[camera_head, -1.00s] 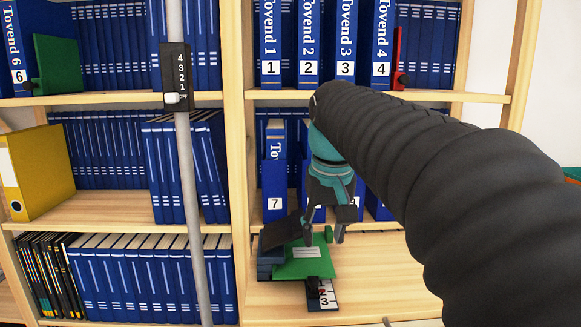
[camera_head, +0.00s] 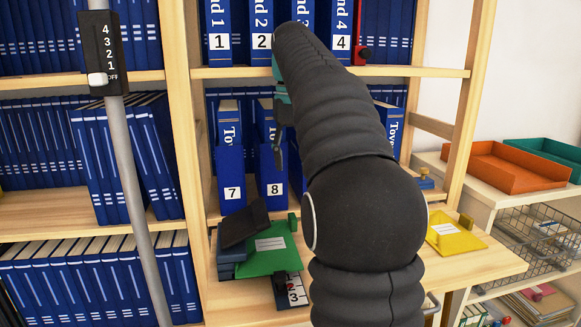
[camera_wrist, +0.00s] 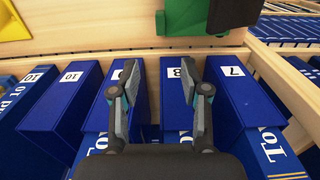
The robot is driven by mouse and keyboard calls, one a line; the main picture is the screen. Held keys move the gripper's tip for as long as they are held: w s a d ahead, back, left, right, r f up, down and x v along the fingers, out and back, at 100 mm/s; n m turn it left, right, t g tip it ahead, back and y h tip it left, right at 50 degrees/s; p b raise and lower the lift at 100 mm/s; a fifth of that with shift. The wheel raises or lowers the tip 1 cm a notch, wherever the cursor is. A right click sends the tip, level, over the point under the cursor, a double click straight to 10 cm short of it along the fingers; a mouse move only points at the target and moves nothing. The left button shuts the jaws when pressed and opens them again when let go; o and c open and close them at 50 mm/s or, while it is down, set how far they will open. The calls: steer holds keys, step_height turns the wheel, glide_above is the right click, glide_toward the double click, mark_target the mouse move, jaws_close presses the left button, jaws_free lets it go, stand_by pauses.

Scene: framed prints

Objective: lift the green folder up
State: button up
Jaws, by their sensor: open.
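The green folder (camera_head: 270,252) lies on the lower shelf with a white label on top and a small green block (camera_head: 293,222) at its back edge. Part of it shows at the top edge of the wrist view (camera_wrist: 184,17). My gripper (camera_wrist: 158,75) is open and empty, its fingers pointing toward the upright blue binders. In the camera_head view one finger (camera_head: 278,152) shows beside my arm, above the green folder and apart from it. My arm hides the rest of the gripper.
A number slider (camera_head: 291,290) sits in front. Blue binders labelled 7 (camera_head: 233,192) and 8 (camera_head: 273,188) stand behind. A yellow folder (camera_head: 455,234) lies right. A grey pole (camera_head: 132,190) stands left.

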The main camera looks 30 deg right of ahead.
mark_target(292, 214)
step_height(292, 214, down, 14)
steer(key=b, duration=0.3)
steer(key=shift+r, duration=0.15)
jaws_close()
